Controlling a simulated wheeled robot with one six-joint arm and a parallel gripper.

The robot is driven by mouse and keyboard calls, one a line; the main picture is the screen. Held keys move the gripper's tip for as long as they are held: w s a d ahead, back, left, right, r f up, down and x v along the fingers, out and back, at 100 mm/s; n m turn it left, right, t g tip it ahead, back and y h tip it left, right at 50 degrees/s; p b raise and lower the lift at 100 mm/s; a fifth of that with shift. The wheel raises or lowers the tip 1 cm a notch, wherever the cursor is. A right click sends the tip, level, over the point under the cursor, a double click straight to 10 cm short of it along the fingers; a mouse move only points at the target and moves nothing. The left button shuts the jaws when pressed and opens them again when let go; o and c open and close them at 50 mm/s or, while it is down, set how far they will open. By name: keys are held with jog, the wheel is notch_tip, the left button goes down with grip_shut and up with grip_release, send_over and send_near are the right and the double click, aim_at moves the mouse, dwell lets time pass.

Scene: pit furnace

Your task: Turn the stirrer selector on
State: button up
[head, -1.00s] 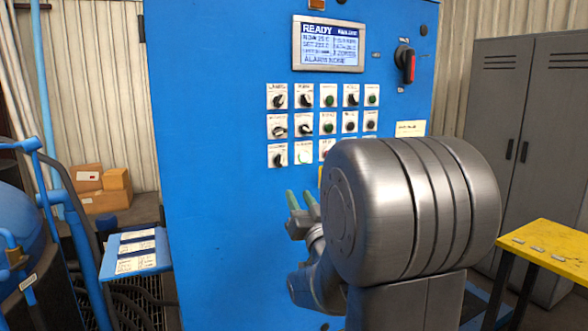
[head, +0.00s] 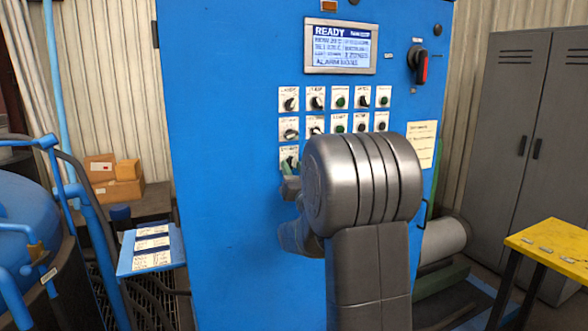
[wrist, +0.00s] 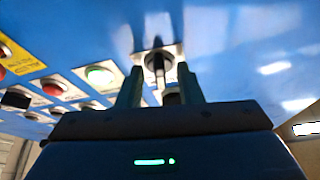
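A black selector knob (head: 289,160) on a white plate sits at the bottom left of the control rows on the blue cabinet. Its label is too blurred to read. In the wrist view the same knob (wrist: 158,65) lies between the two green fingers of my gripper (wrist: 158,82), its grip bar pointing along the fingers. The fingers stand apart, one on each side of the knob, with a gap visible; contact cannot be told. In the head view my gripper (head: 290,172) is at this knob, and my wrist hides the rest of the bottom row.
Rows of knobs and buttons are close by; a green lit button (wrist: 98,75) and a red button (wrist: 54,87) are beside the knob. The display (head: 341,45) reads READY. A yellow table (head: 550,250) stands right.

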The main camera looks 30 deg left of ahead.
grip_shut()
jog(key=shift+f, duration=0.1)
jog(key=shift+s+f+m+t+h+b, duration=0.1)
jog(key=shift+m+t+h+b, duration=0.2)
jog(key=shift+m+b, duration=0.75)
jog(key=shift+a+m+t+h+b, duration=0.1)
jog(key=shift+m+t+h+b, duration=0.3)
jog(key=shift+m+b, duration=0.65)
jog(key=shift+r+m+h+b, duration=0.25)
jog(key=shift+m+h+b, duration=0.35)
jog(key=shift+m, duration=0.3)
